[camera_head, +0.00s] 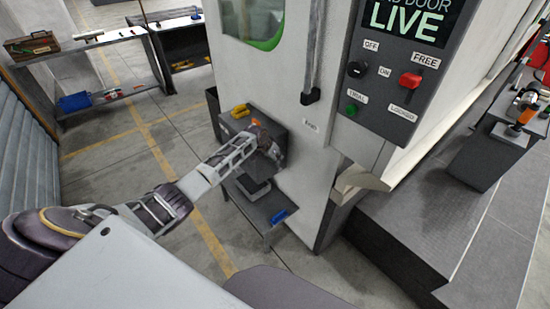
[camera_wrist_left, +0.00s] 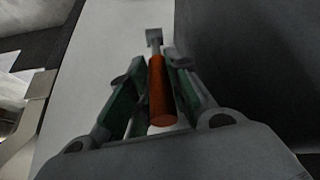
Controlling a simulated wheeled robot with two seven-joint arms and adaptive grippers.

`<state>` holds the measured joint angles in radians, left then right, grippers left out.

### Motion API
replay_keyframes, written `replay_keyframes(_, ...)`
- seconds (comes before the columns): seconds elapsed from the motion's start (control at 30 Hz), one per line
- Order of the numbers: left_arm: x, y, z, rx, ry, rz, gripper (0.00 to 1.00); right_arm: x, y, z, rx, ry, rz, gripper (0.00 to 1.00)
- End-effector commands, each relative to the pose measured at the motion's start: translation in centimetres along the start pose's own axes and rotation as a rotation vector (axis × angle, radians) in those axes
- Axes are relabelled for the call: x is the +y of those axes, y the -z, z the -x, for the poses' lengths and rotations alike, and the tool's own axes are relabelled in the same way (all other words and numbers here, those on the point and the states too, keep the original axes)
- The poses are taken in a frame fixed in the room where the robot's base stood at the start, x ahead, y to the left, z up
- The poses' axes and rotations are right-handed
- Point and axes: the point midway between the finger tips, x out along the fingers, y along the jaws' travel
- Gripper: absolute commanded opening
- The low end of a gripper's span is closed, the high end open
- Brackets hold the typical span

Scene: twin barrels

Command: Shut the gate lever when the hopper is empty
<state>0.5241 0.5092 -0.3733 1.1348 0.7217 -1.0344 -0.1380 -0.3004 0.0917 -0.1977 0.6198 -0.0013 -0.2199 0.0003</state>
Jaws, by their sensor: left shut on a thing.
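An orange cylindrical handle on a grey metal stem, which looks like the gate lever (camera_wrist_left: 158,92), sits between the fingers of my left gripper (camera_wrist_left: 155,95) in the left wrist view. The gripper is shut on it. In the head view my left gripper (camera_head: 262,142) is at a dark grey box (camera_head: 290,128) on the side of the white machine, and a bit of orange shows at its tip. That box may be the hopper, but I cannot tell. Its inside is hidden, so I cannot see whether it is empty. My right gripper is not in view.
The white machine (camera_head: 307,150) carries a control panel (camera_head: 388,85) with a screen reading "LIVE", a black knob and a red switch. A beige chute (camera_head: 358,182) juts out below. A small shelf with a blue item (camera_head: 279,216) stands under the box. Floor is free at left.

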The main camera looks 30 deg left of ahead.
Motion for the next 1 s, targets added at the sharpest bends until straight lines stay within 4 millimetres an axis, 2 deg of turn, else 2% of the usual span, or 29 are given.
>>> replay_keyframes(0.03, -0.11, 0.45, 0.24, 0.008, 0.002, -0.001, 0.0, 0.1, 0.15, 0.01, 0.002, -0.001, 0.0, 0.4)
replay_keyframes(0.33, -0.09, 0.47, 0.24, 0.008, 0.002, -0.001, 0.0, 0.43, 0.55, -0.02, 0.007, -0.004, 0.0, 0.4)
replay_keyframes(0.37, -0.09, 0.47, 0.24, 0.008, 0.002, -0.001, 0.23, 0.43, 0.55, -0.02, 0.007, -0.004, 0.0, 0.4)
replay_keyframes(0.5, -0.06, 0.34, 0.16, 0.006, 0.001, -0.001, 0.41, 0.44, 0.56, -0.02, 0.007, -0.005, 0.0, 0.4)
replay_keyframes(1.0, 0.0, 0.11, 0.33, 0.001, 0.0, -0.001, 0.41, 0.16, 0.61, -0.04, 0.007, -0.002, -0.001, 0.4)
